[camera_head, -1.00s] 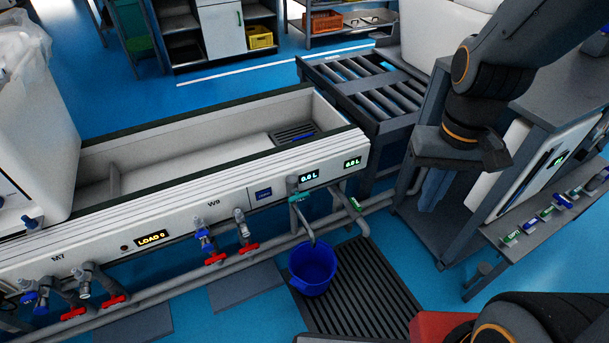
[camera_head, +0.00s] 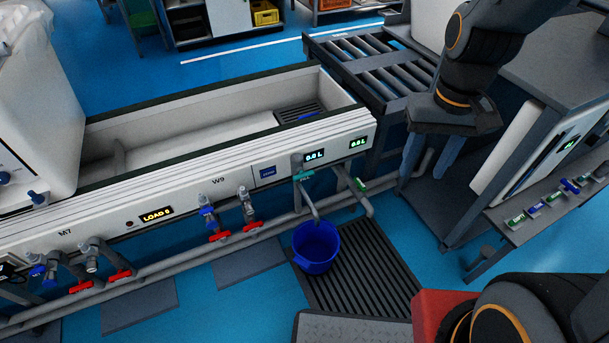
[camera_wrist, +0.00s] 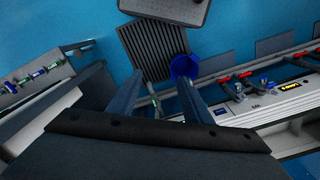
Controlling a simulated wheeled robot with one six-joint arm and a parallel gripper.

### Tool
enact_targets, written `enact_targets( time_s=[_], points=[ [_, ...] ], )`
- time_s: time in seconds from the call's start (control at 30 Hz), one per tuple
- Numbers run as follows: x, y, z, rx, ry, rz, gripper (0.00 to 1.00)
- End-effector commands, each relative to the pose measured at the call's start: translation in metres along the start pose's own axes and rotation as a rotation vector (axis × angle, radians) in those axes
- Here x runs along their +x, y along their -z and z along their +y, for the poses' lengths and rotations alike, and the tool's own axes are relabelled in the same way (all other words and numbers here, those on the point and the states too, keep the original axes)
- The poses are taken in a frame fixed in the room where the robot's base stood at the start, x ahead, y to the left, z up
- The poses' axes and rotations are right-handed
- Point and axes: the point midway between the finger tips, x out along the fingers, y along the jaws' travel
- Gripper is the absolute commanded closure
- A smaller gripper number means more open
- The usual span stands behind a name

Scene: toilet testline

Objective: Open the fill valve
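The fill valve is a teal handle (camera_head: 304,176) marked FILL, on a grey pipe at the front of the white trough (camera_head: 190,185) in the head view. Its spout bends down over a blue bucket (camera_head: 316,247), which also shows between and beyond my fingers in the wrist view (camera_wrist: 183,66). A second tap with a green handle (camera_head: 360,184) is just right of it. My gripper (camera_head: 430,160) is open and empty, fingers pointing down, to the right of both taps and apart from them. In the wrist view I cannot make out the teal handle.
Red-handled valves (camera_head: 220,236) line the trough's front to the left. A dark floor grate (camera_head: 365,270) lies beside the bucket. A roller conveyor (camera_head: 370,75) is behind my gripper. A grey bench with a row of small valves (camera_head: 540,208) stands at the right.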

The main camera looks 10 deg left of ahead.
Motion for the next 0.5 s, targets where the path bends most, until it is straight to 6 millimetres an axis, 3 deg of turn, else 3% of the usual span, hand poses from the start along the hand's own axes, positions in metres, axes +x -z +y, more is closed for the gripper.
enact_targets(
  time_s=[0.03,0.2,0.37,0.5],
  points=[
    [0.013,0.021,-0.008,-0.028,0.0,-0.004,0.46],
    [0.051,0.095,-0.046,-0.13,-0.001,-0.006,0.17],
    [0.096,0.156,-0.089,-0.224,-0.002,-0.005,0.16],
    [0.144,0.201,-0.134,-0.307,-0.004,-0.006,0.16]
  ],
)
